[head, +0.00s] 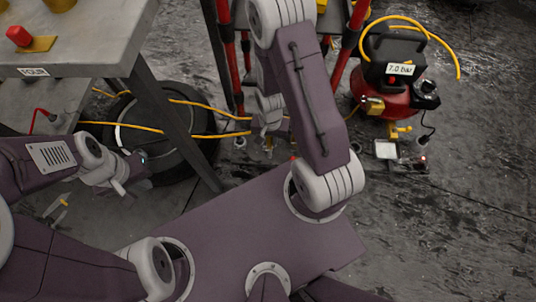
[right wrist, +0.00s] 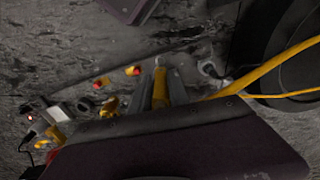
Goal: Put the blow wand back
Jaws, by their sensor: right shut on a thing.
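The blow wand (right wrist: 160,76) shows in the right wrist view as a slim yellow-orange piece between the two dark fingers. My right gripper (right wrist: 161,88) is shut on it, and a yellow hose (right wrist: 270,65) runs off to the right. In the head view my right gripper (head: 267,128) hangs below the raised arm near the red-posted stand; the wand is too small to make out there. My left gripper (head: 125,180) is beside the grey table, away from the wand; its finger gap is unclear.
A red compressor (head: 413,100) marked 7.0 bar stands on the floor at right. A grey table (head: 95,50) labelled FOUR is at upper left, with a black tyre-like ring (head: 190,165) under it. Yellow hose crosses the floor. The floor at lower right is clear.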

